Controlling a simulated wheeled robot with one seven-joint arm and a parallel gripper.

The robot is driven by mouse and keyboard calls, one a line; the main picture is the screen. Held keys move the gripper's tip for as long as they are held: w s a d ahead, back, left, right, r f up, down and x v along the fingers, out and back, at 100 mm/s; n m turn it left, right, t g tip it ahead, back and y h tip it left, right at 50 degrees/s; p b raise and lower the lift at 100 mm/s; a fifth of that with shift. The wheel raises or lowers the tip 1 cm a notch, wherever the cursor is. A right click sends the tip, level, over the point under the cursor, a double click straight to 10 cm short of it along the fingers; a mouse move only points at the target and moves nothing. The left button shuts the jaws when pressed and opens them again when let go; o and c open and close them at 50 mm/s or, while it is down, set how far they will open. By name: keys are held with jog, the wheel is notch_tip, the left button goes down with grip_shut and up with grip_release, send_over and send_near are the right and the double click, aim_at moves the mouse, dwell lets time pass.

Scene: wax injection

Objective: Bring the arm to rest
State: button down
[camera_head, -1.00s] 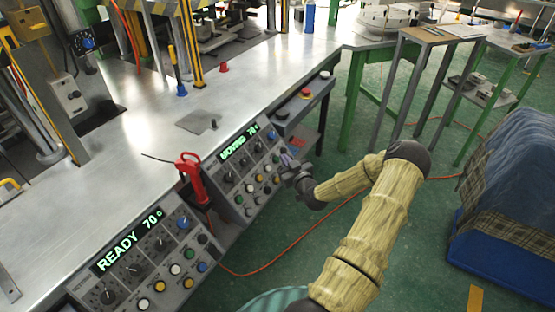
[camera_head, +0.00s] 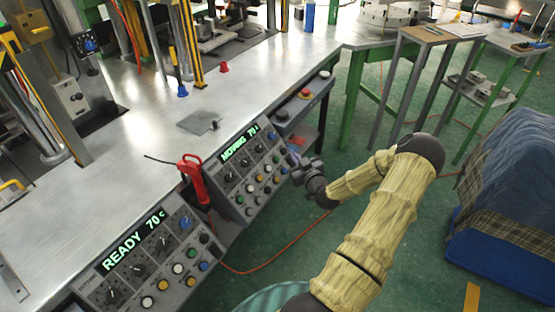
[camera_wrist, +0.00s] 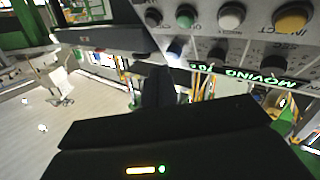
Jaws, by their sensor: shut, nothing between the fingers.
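My arm (camera_head: 370,235), in a yellow wood-like sleeve, reaches up from the bottom of the head view and bends left at a dark elbow. My gripper (camera_head: 296,165) is at its end, shut and empty, just right of the control panel (camera_head: 237,185) whose display reads MOVING. It looks apart from the panel's buttons. In the wrist view the dark gripper body fills the lower middle, and the panel's buttons and display (camera_wrist: 245,76) show upside down at the upper right.
A second panel (camera_head: 150,265) reads READY 70 c. A red-handled tool (camera_head: 192,178) stands between the panels. The metal bench (camera_head: 130,130) runs along the left.

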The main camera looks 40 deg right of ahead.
jog(key=shift+a, duration=0.1)
dwell(0.3)
jog(key=a+g+y, duration=0.1)
jog(key=a, duration=0.1)
jog(key=w+a+n+g+y, duration=0.1)
jog(key=a, duration=0.2)
jog(key=w+a+n+g+y, duration=0.1)
jog(key=a, duration=0.2)
jog(key=shift+w+f, duration=0.2)
jog(key=a+g, duration=0.1)
jog(key=a, duration=0.2)
jog(key=s+a+r+g, duration=0.1)
jog(key=a+g, duration=0.1)
jog(key=a+n+g, duration=0.1)
jog(key=a, duration=0.2)
jog(key=shift+s+a+r+g+y, duration=0.3)
jog(key=shift+a+y, duration=0.05)
jog(key=shift+y, duration=0.05)
jog(key=s+a+r+m+g, duration=0.25)
jog(key=s+a+r, duration=0.35)
jog(key=s+a, duration=0.3)
jog(key=s+a+r+m+g, duration=0.1)
jog(key=s+a+r+g, duration=0.4)
jog(key=s+a, duration=0.4)
notch_tip(320, 180, up, 16)
jog(key=d+p, duration=0.1)
jog(key=p, duration=1.4)
jog(key=shift+s+t+h, duration=0.35)
jog(key=shift+t+h, duration=0.05)
jog(key=shift+t, duration=0.05)
